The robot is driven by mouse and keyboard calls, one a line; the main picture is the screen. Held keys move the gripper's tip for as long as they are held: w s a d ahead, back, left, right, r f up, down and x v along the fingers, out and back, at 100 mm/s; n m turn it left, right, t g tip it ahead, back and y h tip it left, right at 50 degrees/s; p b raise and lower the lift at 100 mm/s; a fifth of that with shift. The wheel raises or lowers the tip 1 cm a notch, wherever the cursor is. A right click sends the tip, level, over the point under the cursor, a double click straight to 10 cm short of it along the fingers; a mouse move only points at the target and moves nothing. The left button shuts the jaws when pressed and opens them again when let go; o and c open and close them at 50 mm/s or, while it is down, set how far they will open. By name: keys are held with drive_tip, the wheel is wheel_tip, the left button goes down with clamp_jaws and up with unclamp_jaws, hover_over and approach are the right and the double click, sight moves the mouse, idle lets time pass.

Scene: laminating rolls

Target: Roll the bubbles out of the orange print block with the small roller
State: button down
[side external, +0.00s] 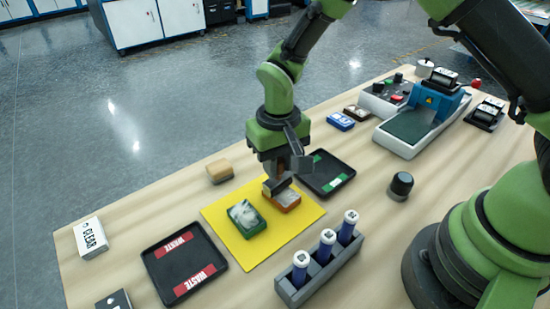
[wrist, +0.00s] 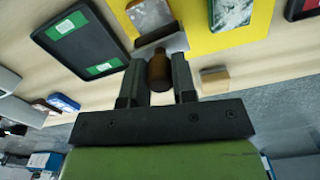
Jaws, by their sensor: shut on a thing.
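My gripper (side external: 284,172) is shut on the brown handle of the small roller; the handle (wrist: 158,72) stands between the two fingers in the wrist view. The dark roller head (side external: 277,186) is low over the far-left end of the orange print block (side external: 288,203). I cannot tell whether it touches the block. The orange block (wrist: 151,15) has a pale, cloudy top and lies on the yellow mat (side external: 231,212), partly hidden by the roller.
A green block (side external: 246,218) shares the mat. A black tray with green labels (side external: 325,189) is behind; a red-labelled waste tray (side external: 184,265) is at left. A grey rack (side external: 318,271) with blue-and-white rolls stands in front. A tan block (side external: 219,171) lies behind the mat.

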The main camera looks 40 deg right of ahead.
drive_tip(key=shift+s+d, duration=0.1)
drive_tip(key=shift+s, duration=1.45)
drive_tip(key=shift+w, duration=2.2)
drive_tip(key=shift+s, duration=2.2)
wheel_tip(320, 180, up, 6)
